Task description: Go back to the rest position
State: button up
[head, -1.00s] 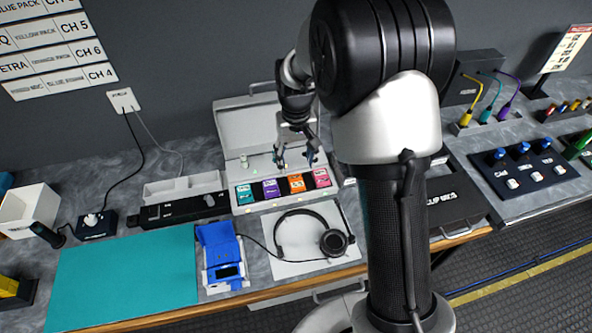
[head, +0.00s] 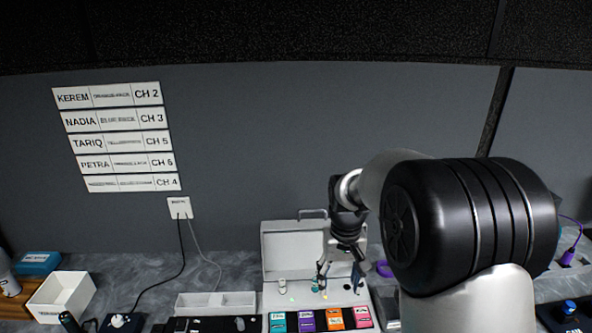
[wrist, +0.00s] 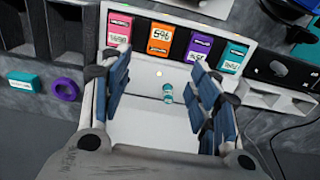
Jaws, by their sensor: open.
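My gripper (head: 340,280) is open over the open white case (head: 292,249) in the head view. In the wrist view its two blue-padded fingers (wrist: 165,88) stand wide apart with nothing between the pads. A small cylinder with a teal label (wrist: 168,93) shows below, in the gap between the fingers, on the case's white surface. A row of teal (head: 278,322), purple (head: 306,320), orange (head: 334,318) and pink packs (head: 362,316) lies along the case's front edge. The gripper appears clear of these packs.
A white box (head: 60,297) and a teal box (head: 38,262) stand at the left. A white tray (head: 215,304) is left of the case. A purple ring (wrist: 67,89) and a teal item (wrist: 24,82) lie beside the case in the wrist view. Name strips (head: 115,120) hang on the wall.

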jog(key=s+r+t, duration=0.1)
jog(key=s+r, duration=0.6)
jog(key=r, duration=0.2)
jog(key=s+r+t, duration=0.1)
jog(key=s+r, duration=0.1)
jog(key=s, duration=0.8)
jog(key=s+r+t, duration=0.1)
jog(key=s+t, duration=0.1)
jog(key=s, duration=0.9)
jog(key=shift+r+t, duration=0.3)
jog(key=shift+r, duration=0.1)
